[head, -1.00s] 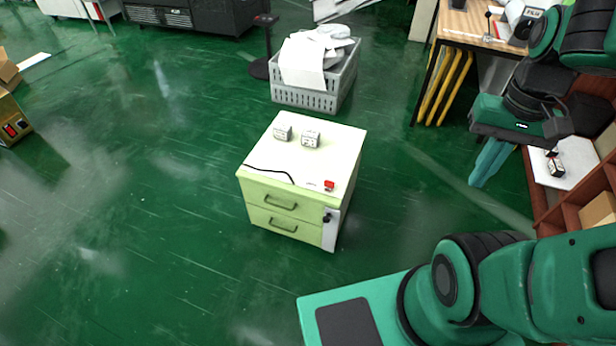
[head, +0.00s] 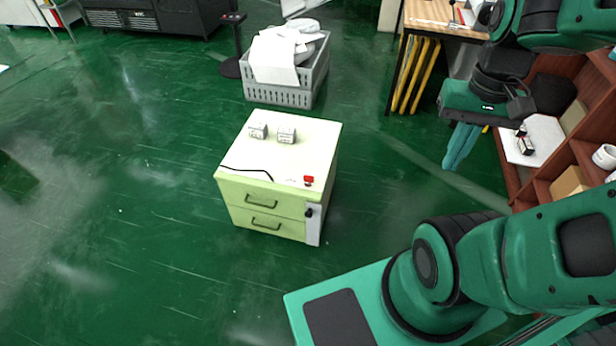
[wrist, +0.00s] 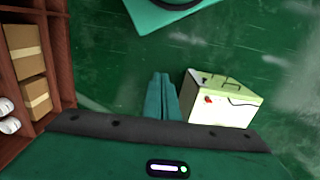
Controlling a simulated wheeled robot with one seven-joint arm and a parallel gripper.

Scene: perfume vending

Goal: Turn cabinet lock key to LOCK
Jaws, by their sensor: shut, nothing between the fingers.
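The cabinet (head: 262,190) is a small pale green two-drawer unit with a cream top, in the middle of the head view. Its lock (head: 309,212) is a small dark shape on a white strip at the right of the drawer front; which way the key points is too small to tell. The cabinet also shows in the wrist view (wrist: 222,108), right of the fingers. My gripper (head: 452,160) hangs in the air to the right of the cabinet, apart from it, fingers shut and empty. The shut fingers also show in the wrist view (wrist: 160,98).
On the cabinet top are two small white boxes (head: 287,135), a red item (head: 308,180) and a black cable (head: 247,172). A grey crate (head: 280,95) stands behind. A brown shelf (head: 570,165) is at the right, with a desk (head: 430,15) behind. Green floor in front is clear.

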